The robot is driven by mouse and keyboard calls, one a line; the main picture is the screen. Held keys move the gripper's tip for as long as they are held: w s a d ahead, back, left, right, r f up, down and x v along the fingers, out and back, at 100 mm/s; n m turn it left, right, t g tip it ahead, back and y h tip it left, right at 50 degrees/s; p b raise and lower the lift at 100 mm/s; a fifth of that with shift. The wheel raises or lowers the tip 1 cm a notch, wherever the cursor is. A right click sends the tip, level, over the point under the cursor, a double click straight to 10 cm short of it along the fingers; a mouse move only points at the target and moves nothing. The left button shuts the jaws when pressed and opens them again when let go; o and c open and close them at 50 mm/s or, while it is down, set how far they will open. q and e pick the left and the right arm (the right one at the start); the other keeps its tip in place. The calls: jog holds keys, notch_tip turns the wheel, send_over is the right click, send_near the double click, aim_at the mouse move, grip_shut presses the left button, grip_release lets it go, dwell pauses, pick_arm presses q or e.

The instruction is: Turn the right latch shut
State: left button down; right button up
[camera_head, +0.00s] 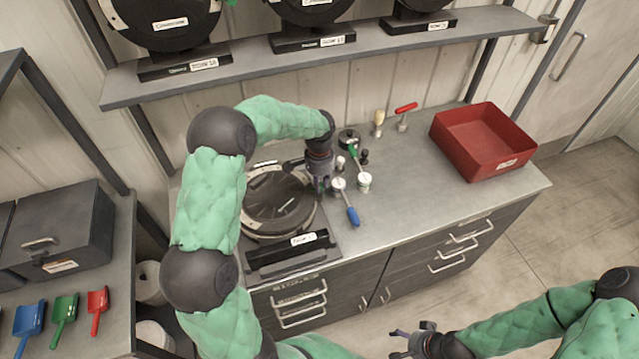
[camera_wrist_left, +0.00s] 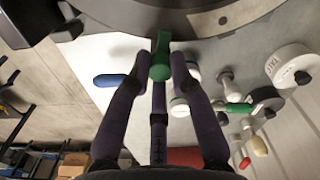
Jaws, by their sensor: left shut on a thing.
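The seed meter (camera_head: 278,208) is a round dark housing with a pale rim, lying on the counter in a dark stand with a white label. My left gripper (camera_head: 323,187) reaches down at the meter's right rim. In the left wrist view its fingers (camera_wrist_left: 161,55) are closed on either side of a green latch (camera_wrist_left: 160,68) beside the housing's edge (camera_wrist_left: 215,18). The fingers largely hide the latch in the head view. My right gripper (camera_head: 400,343) is at the bottom, away from the counter, with its fingers apart and empty.
A blue-handled tool (camera_head: 351,215), small white-topped parts (camera_head: 364,181), a brush (camera_head: 379,122) and a red-handled tool (camera_head: 405,109) stand or lie right of the meter. A red bin (camera_head: 486,145) sits at the right. A shelf (camera_head: 370,47) with more meters overhangs the back.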

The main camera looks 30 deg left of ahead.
pick_arm(q)
jog(key=shift+n, duration=0.5)
jog(key=c, duration=1.1)
grip_release()
jog(key=shift+f, duration=0.1)
notch_tip(320, 180, up, 12)
